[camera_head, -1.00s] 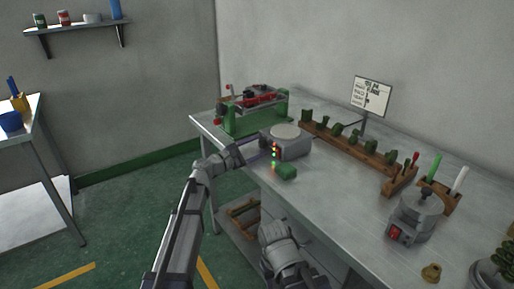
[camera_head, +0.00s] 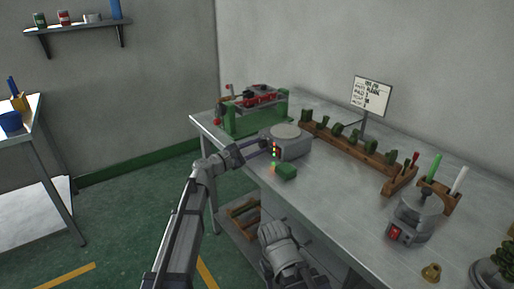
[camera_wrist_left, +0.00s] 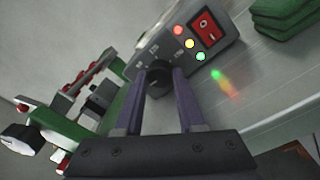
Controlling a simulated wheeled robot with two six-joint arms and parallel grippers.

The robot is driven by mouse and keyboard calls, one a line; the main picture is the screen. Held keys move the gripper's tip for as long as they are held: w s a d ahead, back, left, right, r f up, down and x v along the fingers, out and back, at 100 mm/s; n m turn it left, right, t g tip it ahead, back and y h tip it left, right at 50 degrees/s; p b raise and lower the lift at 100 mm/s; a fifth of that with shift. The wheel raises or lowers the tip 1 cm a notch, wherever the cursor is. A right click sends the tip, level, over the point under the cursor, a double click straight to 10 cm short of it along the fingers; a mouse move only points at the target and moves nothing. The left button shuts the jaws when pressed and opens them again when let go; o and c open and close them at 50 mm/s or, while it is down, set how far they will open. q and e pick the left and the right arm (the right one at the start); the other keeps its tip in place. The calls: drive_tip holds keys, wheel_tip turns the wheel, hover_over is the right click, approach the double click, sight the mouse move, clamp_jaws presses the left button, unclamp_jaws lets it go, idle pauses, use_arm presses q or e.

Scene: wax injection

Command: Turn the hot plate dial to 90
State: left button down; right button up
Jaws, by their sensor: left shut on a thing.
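The hot plate (camera_head: 292,146) is a grey box with a round pale top, standing near the table's left front edge. My left gripper (camera_wrist_left: 160,88) is shut on the dial, one purple-grey finger on each side. In the head view the left gripper (camera_head: 262,147) reaches the panel from the left, and the dial is hidden there. Red, yellow and green lights and a red switch (camera_wrist_left: 208,28) sit beside the dial. My right gripper's fingers do not show.
A wooden rack (camera_head: 350,146), a sign (camera_head: 371,96) and a grey pot (camera_head: 412,220) are to the right. The table's front middle is clear.

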use_arm(q)
drive_tip(key=shift+m, duration=0.4)
drive_tip(key=m, duration=0.4)
drive_tip(key=shift+f+m+b, duration=0.1)
drive_tip(key=shift+m+b, duration=0.25)
drive_tip(key=shift+m, duration=0.05)
drive_tip(key=shift+m+h, duration=0.4)
drive_tip(key=shift+m, duration=2.2)
drive_tip(key=c, duration=0.5)
unclamp_jaws()
